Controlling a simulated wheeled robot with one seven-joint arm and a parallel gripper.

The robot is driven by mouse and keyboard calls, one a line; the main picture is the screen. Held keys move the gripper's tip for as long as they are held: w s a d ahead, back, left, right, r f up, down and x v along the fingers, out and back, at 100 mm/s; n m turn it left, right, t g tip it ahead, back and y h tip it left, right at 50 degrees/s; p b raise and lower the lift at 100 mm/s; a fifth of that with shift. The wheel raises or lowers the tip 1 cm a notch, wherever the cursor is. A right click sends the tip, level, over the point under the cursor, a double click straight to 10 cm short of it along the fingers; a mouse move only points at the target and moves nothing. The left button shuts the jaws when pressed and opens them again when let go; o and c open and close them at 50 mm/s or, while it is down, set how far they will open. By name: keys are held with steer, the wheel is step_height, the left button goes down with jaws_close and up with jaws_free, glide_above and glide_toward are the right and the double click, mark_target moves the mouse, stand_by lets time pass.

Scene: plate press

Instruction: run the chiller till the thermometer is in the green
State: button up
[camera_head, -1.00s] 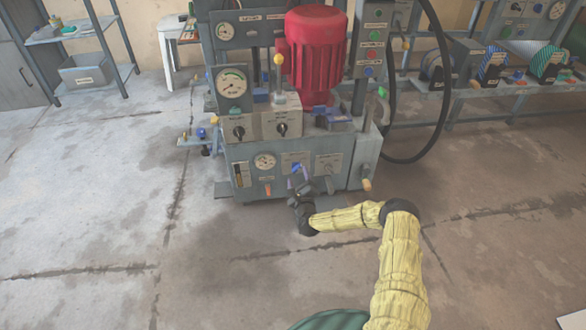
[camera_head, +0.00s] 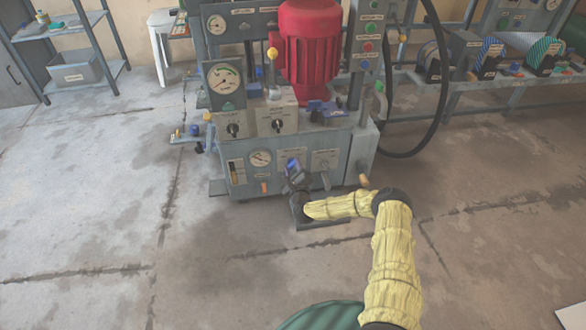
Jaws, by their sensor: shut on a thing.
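The grey press machine (camera_head: 345,148) stands ahead. Its lower front panel carries a small round white dial (camera_head: 260,158) and a narrow upright gauge (camera_head: 236,172) with a yellowish column. A larger dial (camera_head: 225,77) with a green arc sits higher up on the left. I cannot tell which is the thermometer; the labels and needles are too small to read.
A red motor (camera_head: 308,55) tops the machine. Two black knobs (camera_head: 277,125) and a yellow-topped lever (camera_head: 272,55) are above the panel. A black hose (camera_head: 445,95) loops at right. The shelf (camera_head: 88,80) is back left. The floor in front is mostly clear.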

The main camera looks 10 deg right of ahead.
steer(key=shift+n, duration=0.5)
steer(key=n+p, duration=0.2)
steer(key=n, duration=0.1)
steer(key=shift+n, duration=0.3)
steer(key=n+p, duration=0.1)
steer(key=n, duration=0.3)
steer(key=shift+p, duration=0.3)
steer(key=n+p, duration=0.1)
steer(key=n, duration=0.2)
steer(key=n+p, duration=0.1)
steer(key=n, duration=0.1)
steer(key=shift+f+n, duration=0.2)
steer(key=shift+n, duration=0.2)
steer(key=shift+f+n+p, duration=0.15)
steer(key=shift+n+p, duration=0.25)
steer(key=shift+n, duration=1.3)
steer(key=o, duration=1)
